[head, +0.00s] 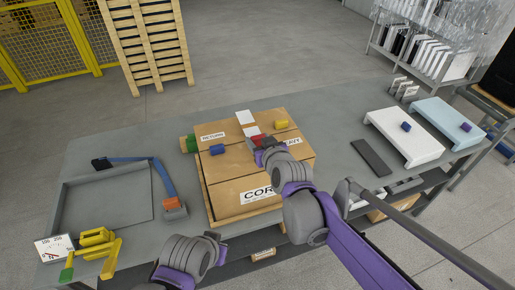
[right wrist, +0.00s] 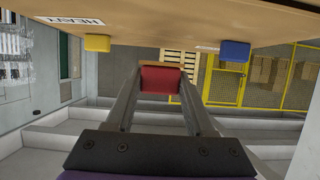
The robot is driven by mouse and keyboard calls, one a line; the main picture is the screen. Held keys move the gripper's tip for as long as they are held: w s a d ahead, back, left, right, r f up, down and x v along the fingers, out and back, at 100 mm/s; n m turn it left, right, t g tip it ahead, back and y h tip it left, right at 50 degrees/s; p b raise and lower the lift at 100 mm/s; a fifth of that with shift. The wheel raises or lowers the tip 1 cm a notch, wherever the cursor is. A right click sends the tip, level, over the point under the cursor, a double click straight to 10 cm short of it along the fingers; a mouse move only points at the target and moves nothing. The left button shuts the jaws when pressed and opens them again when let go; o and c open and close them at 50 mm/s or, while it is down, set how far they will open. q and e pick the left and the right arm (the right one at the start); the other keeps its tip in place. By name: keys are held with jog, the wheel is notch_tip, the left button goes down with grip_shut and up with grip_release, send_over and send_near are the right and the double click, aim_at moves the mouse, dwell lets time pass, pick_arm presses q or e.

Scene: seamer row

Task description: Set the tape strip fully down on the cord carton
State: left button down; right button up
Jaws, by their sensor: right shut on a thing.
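The cord carton (head: 222,190) is a brown box on the grey table, with a label starting "COR" on its near part. My right gripper (head: 258,141) is over the far right part of its top, shut on a red block (right wrist: 161,79). The red block also shows in the head view (head: 259,138). A thin brown edge shows above the block in the right wrist view; I cannot tell whether this is the tape strip or whether it lies flat. White pieces (head: 245,117) lie by the carton's far edge. My left gripper does not show.
A blue block (head: 217,149) and a yellow block (head: 281,124) sit on the carton. A dark bar (head: 370,157) and a white stand (head: 405,138) are to the right.

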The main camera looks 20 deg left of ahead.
jog(key=shift+w+f, duration=0.1)
jog(key=shift+f, duration=1.95)
jog(key=shift+f, duration=0.1)
jog(key=o, duration=1.3)
jog(key=shift+r, duration=0.2)
jog(key=v, duration=1.2)
jog(key=shift+f, duration=0.1)
jog(key=s+d+f+m+g+h, duration=0.2)
jog(key=s+d+f, duration=0.2)
jog(key=s+d, duration=0.2)
jog(key=s+d+f+m+g+h, duration=0.2)
jog(key=s+d+f, duration=0.3)
jog(key=d, duration=0.6)
jog(key=s+d+f+m+g+h, duration=0.1)
jog(key=s+d+f+m+h, duration=0.1)
jog(key=s+d, duration=0.4)
jog(key=shift+s+d+f+m+g+h, duration=0.2)
jog(key=shift+d+f+h, duration=0.2)
jog(key=shift+d+f, duration=0.3)
jog(key=shift+s+d+f+m+g+h, duration=0.2)
jog(key=shift+d+f+h, duration=0.25)
jog(key=shift+d, duration=0.5)
